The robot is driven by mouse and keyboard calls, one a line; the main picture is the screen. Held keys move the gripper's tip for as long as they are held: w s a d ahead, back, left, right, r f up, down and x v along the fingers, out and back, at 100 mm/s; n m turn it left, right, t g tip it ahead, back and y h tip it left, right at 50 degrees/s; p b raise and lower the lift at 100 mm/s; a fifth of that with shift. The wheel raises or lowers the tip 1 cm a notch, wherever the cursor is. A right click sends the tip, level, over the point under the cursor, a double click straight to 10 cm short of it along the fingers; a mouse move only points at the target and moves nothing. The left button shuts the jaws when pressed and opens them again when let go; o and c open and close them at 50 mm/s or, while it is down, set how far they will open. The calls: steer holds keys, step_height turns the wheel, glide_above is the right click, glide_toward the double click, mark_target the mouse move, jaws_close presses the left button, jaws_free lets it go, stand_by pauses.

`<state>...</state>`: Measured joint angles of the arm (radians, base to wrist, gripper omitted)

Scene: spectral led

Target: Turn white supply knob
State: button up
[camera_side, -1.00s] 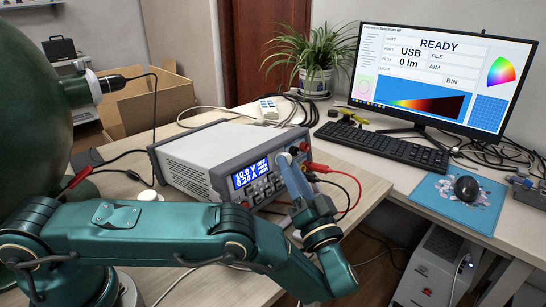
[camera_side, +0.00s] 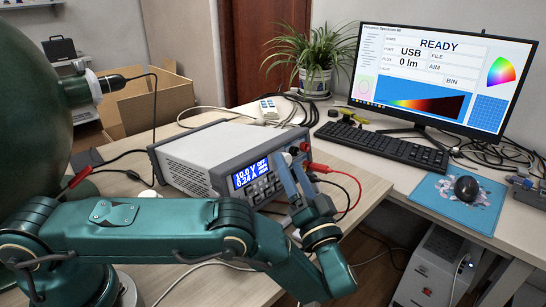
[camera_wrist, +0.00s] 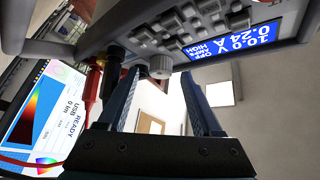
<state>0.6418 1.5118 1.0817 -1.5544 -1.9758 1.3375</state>
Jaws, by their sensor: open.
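The white power supply (camera_side: 215,150) stands on the table with its front panel facing my arm. Its display reads 10.0 V and 0.24 A. The supply knob (camera_wrist: 161,66) is a small pale cylinder on the panel, and it also shows in the side view (camera_side: 287,158). My gripper (camera_side: 290,172) is at the panel, open, with its two blue fingers apart. In the wrist view my gripper (camera_wrist: 160,77) has one fingertip on each side of the knob, with visible gaps. Whether the tips reach the knob's depth is hard to tell.
Red and black leads (camera_side: 335,170) plug in right beside the knob, close to one finger. A dark sphere (camera_side: 35,120) stands at the left. A monitor (camera_side: 440,75), keyboard (camera_side: 380,147) and mouse (camera_side: 466,187) are on the desk behind at the right.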

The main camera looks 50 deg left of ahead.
steer(key=shift+s+r+m+t+h, duration=0.15)
steer(key=shift+m+t+h, duration=0.45)
steer(key=shift+m+h, duration=0.65)
steer(key=shift+s+d+m, duration=0.15)
steer(key=shift+m, duration=0.4)
steer(key=v, duration=0.5)
step_height(320, 180, up, 18)
steer(key=w+m+t, duration=0.1)
steer(key=w+t, duration=0.1)
steer(key=w+d+f+m+t+h, duration=0.2)
steer(key=d+m+t+h, duration=0.1)
steer(key=d+m+h, duration=0.5)
steer(key=w+d+f+m+t+h, duration=0.2)
steer(key=w+d+m+t+h, duration=0.1)
steer(key=d+m+h, duration=0.6)
steer(key=shift+d+h, duration=2.05)
steer(key=shift+d, duration=0.65)
